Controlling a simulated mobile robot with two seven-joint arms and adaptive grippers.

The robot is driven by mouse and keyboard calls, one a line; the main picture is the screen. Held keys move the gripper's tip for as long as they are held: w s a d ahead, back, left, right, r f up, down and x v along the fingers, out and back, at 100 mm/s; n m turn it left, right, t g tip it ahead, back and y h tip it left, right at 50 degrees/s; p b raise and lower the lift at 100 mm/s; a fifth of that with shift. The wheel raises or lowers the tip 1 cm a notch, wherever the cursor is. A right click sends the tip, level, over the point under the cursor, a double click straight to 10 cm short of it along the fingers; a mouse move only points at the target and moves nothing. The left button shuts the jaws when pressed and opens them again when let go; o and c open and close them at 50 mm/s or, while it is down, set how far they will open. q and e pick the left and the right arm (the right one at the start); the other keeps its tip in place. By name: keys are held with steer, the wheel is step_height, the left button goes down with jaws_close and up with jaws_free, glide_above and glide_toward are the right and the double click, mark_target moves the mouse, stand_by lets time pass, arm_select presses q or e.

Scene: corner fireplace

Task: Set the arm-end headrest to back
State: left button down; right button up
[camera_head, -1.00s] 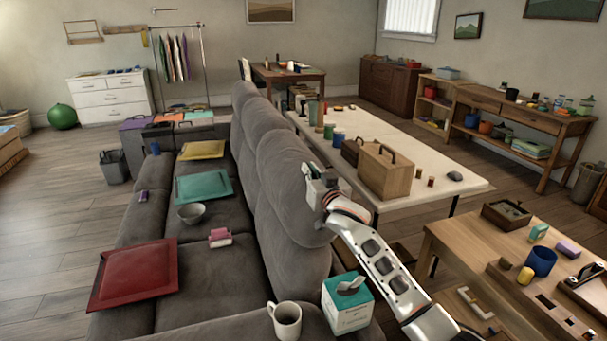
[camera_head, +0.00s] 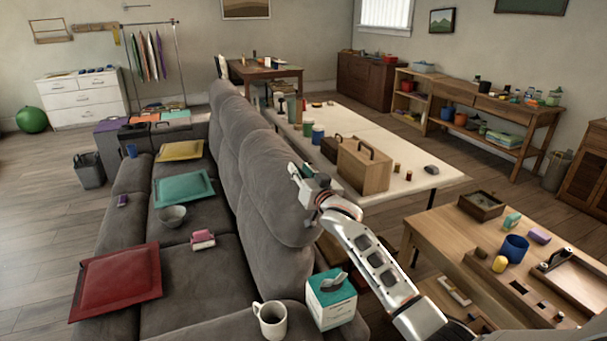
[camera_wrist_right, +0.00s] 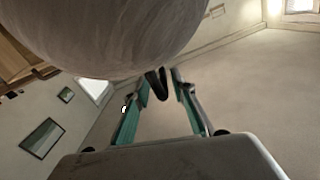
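The grey sofa (camera_head: 190,293) has a tall padded back with a row of headrests. The arm-end headrest (camera_head: 270,185) is the nearest one, standing up at the near end beside the mug and tissue box. My right gripper (camera_head: 300,172) is at the right side of this headrest, close to its rear face; I cannot tell whether they touch. A rounded grey surface, likely the headrest (camera_wrist_right: 115,35), fills the top of that view. My left gripper is not in view.
A white mug (camera_head: 270,319) and a tissue box (camera_head: 331,302) stand on the near sofa arm. Behind the sofa are a long white-topped table (camera_head: 415,180) with a wooden box (camera_head: 364,166), and a wooden workbench (camera_head: 440,232). Cushions and a bowl (camera_head: 172,216) lie on the seats.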

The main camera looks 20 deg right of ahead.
steer(key=s, duration=1.2)
steer(key=shift+d, duration=0.25)
steer(key=s+f+n+g+h, duration=0.1)
steer(key=s+f+n+g, duration=0.15)
steer(key=s+f, duration=0.65)
steer(key=s+d+f+n+g+h, duration=0.1)
steer(key=s+d+f+n+g, duration=0.2)
steer(key=s, duration=0.7)
steer(key=s+d+f+n+g+h, duration=0.1)
steer(key=s+d+f+g+h, duration=0.15)
steer(key=s+f, duration=0.45)
steer(key=s+d+f+n+g+h, duration=0.1)
steer(key=s+f+n+g, duration=0.15)
steer(key=s, duration=0.95)
steer(key=w+a+f+m+t+y, duration=0.2)
steer(key=a+f+y, duration=0.5)
steer(key=a+f, duration=0.6)
steer(key=a+t, duration=0.1)
steer(key=a, duration=0.2)
steer(key=shift+w+f+m+y, duration=0.15)
steer(key=shift+w+m+y, duration=0.15)
steer(key=shift+w+y, duration=0.1)
